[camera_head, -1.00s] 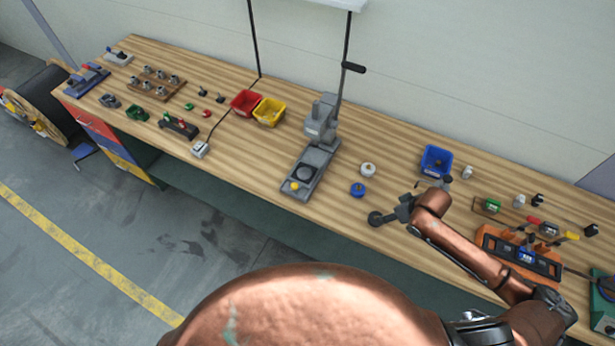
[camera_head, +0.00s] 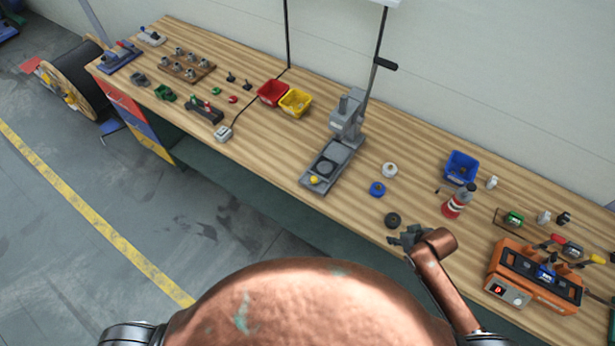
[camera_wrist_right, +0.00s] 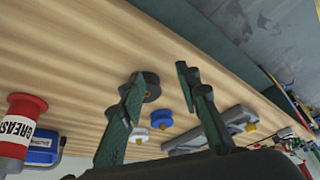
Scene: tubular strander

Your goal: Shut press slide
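The grey press (camera_head: 347,118) stands on the workbench, its lever upright at the back. Its slide (camera_head: 340,158) extends from the column toward the bench's front edge, with a dark round seat and a yellow knob (camera_head: 313,180) at the front end. In the right wrist view, the slide (camera_wrist_right: 205,132) and its yellow knob (camera_wrist_right: 250,127) show beyond the fingers. My right gripper (camera_head: 397,239) is near the front edge, right of the press and apart from it. My left gripper is not in view.
A black roll (camera_head: 392,220), a blue roll (camera_head: 377,188) and a white roll (camera_head: 389,169) lie between press and gripper. A red grease container (camera_head: 456,203) stands right of them, before a blue bin (camera_head: 461,167). Red (camera_head: 272,93) and yellow (camera_head: 295,102) bins stand left of the press.

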